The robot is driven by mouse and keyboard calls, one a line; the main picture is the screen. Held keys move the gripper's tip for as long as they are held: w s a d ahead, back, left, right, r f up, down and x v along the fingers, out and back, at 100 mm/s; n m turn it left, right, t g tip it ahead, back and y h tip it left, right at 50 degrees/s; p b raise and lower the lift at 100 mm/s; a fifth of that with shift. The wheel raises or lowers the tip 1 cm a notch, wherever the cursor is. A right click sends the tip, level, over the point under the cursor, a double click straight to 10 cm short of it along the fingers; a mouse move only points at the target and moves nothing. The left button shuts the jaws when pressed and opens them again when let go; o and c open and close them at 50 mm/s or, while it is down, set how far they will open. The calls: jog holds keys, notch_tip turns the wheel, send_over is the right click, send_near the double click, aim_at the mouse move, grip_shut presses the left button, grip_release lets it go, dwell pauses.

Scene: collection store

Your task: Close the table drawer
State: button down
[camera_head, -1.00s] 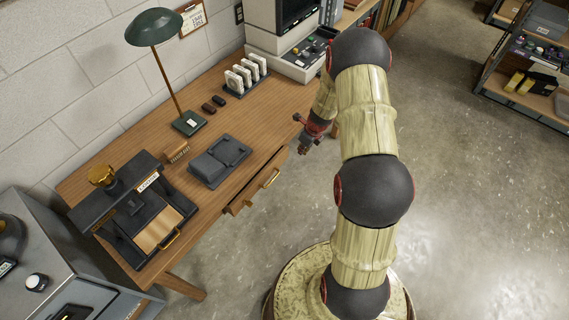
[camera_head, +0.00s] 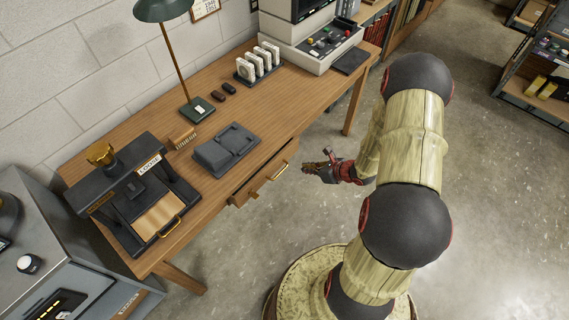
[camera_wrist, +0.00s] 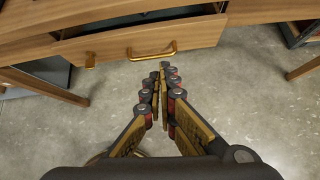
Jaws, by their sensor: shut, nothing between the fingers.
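The table drawer (camera_head: 262,173) sits in the front edge of the wooden table (camera_head: 290,113) and sticks out a little. It carries a brass handle (camera_head: 278,171). In the wrist view the drawer front (camera_wrist: 200,36) spans the upper part, with its handle (camera_wrist: 152,52) near the middle. My gripper (camera_head: 308,168) is in front of the drawer, to the right of the handle in the head view, and does not touch it. In the wrist view its fingers (camera_wrist: 162,72) are together and empty, pointing toward the drawer front over the floor.
A grey cabinet (camera_head: 60,262) is at the left. The floor (camera_head: 495,190) to the right is clear.

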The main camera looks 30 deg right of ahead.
jog(key=n, duration=0.1)
jog(key=b, duration=0.4)
send_near(277, 160)
jog(key=shift+w+a+f, duration=0.2)
jog(key=shift+w+f, duration=0.35)
jog(key=shift+f, duration=0.4)
jog(key=shift+w+a+f, duration=0.15)
jog(key=shift+w+f, duration=0.35)
jog(key=shift+f, duration=0.4)
jog(key=shift+w+a+f, duration=0.2)
jog(key=shift+w+f, duration=0.35)
jog(key=shift+f, duration=0.4)
jog(key=shift+w+a, duration=0.25)
jog(key=shift+w, duration=0.4)
jog(key=shift+w+a, duration=0.25)
jog(key=shift+w, duration=0.35)
